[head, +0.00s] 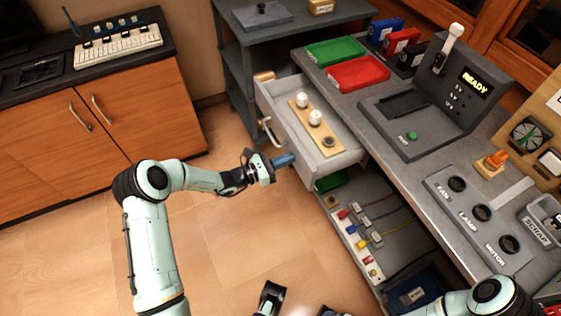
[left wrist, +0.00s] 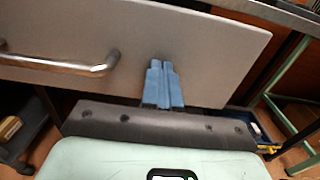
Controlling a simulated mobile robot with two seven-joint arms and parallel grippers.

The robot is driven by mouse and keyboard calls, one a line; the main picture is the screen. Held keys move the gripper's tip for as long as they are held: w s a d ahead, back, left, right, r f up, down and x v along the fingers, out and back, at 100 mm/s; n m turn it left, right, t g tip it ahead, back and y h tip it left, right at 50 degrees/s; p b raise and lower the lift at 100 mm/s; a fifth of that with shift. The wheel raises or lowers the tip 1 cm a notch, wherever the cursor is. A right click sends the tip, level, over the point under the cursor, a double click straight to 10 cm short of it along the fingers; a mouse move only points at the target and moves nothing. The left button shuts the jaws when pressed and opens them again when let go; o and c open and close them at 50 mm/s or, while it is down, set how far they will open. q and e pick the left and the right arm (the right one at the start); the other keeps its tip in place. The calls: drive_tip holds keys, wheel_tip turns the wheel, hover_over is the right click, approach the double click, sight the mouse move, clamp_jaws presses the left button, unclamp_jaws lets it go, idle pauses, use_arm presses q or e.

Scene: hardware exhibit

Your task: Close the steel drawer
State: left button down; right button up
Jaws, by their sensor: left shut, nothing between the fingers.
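The steel drawer (head: 348,158) is pulled out from under the grey bench, and its inside shows from above.
The bench top carries a green tray (head: 335,50), a red tray (head: 357,74) and a console reading READY (head: 474,83). A lower shelf (head: 398,244) with coloured cables lies below the drawer. A wooden cabinet (head: 100,125) stands left. Open floor surrounds my left arm.

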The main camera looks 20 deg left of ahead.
use_arm(q)
drive_tip(key=b, duration=0.3)
approach(335, 143)
drive_tip(key=shift+w+d+r, duration=0.45)
drive_tip(key=shift+w+d, duration=0.15)
drive_tip(key=shift+w, duration=0.15)
drive_tip(key=b+x, duration=0.3)
drive_tip(key=x, duration=0.5)
drive_tip(key=shift+w+d+b, duration=0.2)
drive_tip(key=shift+w+b, duration=0.05)
drive_tip(key=shift+b, duration=0.1)
drive_tip(key=shift+w+d+r, duration=0.1)
drive_tip(key=shift+w+d, duration=0.05)
drive_tip(key=shift+w, duration=0.05)
drive_tip(key=shift+r, duration=0.2)
use_arm(e)
drive_tip(key=w+d+f+t+h, duration=0.1)
drive_tip(key=w+d+f+t, duration=0.1)
drive_tip(key=w+d+f, duration=0.3)
drive_tip(key=w+f, duration=0.3)
drive_tip(key=f, duration=0.1)
drive_tip(key=shift+w+m+t+h, duration=0.15)
drive_tip(key=shift+m+t+h, duration=0.15)
drive_tip(key=shift+m, duration=0.1)
use_arm(q)
drive_tip(key=shift+d+r, duration=0.1)
drive_tip(key=shift+r, duration=0.1)
use_arm(e)
drive_tip(key=shift+r, duration=0.1)
